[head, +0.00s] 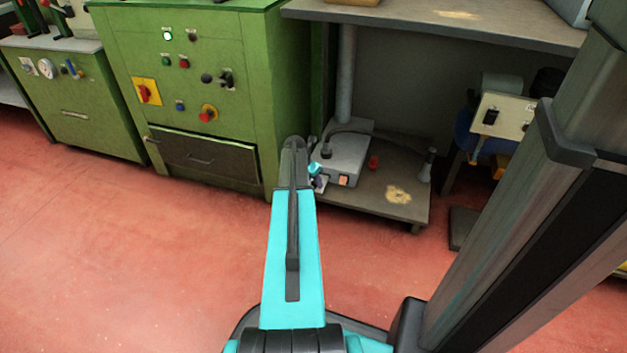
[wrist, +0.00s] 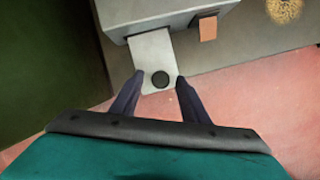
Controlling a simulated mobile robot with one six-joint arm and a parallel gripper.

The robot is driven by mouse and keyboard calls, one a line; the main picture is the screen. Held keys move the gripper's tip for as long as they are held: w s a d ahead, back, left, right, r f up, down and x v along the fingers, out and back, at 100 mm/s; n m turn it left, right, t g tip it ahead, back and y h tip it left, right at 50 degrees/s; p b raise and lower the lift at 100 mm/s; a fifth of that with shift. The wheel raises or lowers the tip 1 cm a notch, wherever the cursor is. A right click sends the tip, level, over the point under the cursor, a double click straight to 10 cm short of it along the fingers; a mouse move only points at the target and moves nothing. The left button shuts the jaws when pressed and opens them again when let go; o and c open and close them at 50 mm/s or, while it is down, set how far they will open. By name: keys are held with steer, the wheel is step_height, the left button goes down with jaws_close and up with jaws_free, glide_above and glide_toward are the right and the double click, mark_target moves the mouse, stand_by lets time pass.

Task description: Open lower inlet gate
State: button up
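A grey box (head: 345,157) stands on the low shelf in the head view. It also shows at the top of the wrist view (wrist: 165,12). A flat pale plate (wrist: 151,52), which looks like the gate, sticks out from under the box towards me. A round black knob (wrist: 160,79) sits near the plate's outer end. My gripper (wrist: 159,77) is open, with one fingertip on each side of the knob and a small gap visible on both sides. Whether the fingertips are level with the knob I cannot tell.
The low shelf (head: 395,205) also holds a small red object (head: 373,162). An orange rocker switch (wrist: 208,28) is on the box's front, right of the plate. A green cabinet (head: 225,100) stands close on the left. The red floor (head: 120,250) in front is clear.

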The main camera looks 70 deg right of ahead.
steer(key=p+v, duration=0.5)
steer(key=v, duration=0.9)
steer(key=shift+p, duration=0.3)
steer(key=shift+d, duration=0.1)
